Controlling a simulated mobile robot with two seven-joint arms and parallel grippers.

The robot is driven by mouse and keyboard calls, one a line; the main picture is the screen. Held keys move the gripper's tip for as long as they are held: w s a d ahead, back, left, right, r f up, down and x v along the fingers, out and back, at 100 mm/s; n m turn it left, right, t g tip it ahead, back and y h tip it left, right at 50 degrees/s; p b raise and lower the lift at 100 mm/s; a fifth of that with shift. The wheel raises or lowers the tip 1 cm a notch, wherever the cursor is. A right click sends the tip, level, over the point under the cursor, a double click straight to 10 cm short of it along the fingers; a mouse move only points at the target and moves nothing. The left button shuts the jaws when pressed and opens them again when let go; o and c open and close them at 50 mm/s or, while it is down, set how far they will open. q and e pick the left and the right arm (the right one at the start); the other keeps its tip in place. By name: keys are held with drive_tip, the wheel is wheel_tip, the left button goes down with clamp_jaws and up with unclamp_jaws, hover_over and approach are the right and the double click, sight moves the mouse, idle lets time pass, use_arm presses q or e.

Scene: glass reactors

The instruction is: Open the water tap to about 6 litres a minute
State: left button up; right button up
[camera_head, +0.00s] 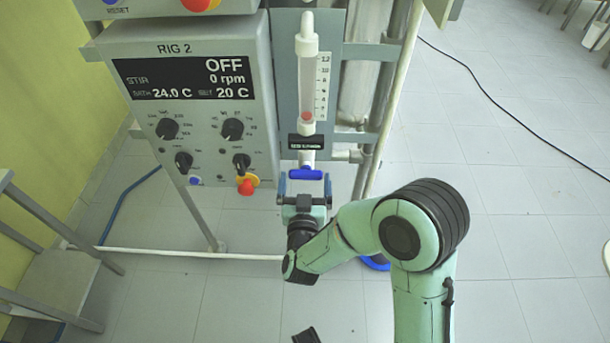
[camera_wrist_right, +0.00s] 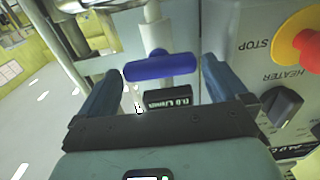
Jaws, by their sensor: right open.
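The water tap has a blue bar handle (camera_head: 305,174) below the flow meter (camera_head: 307,75), lying level across the pipe. The handle also shows in the right wrist view (camera_wrist_right: 162,67). The red float sits at the bottom of the meter's tube. The small black display (camera_wrist_right: 168,100) appears to read 0.0 L/min. My right gripper (camera_head: 305,187) is open just below and in front of the handle. In the wrist view its two blue fingers (camera_wrist_right: 165,82) stand on either side of the handle, with gaps visible.
The RIG 2 control panel (camera_head: 200,105) stands close on the left, showing OFF and 0 rpm. Its knobs and red stop button (camera_head: 247,187) are near my right gripper. Frame posts and pipes (camera_head: 395,100) rise on the right. The floor farther right is mostly clear.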

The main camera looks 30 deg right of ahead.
use_arm(q)
drive_tip(key=shift+a+f, duration=0.1)
use_arm(e)
drive_tip(key=shift+x, duration=1.35)
drive_tip(key=c, duration=0.7)
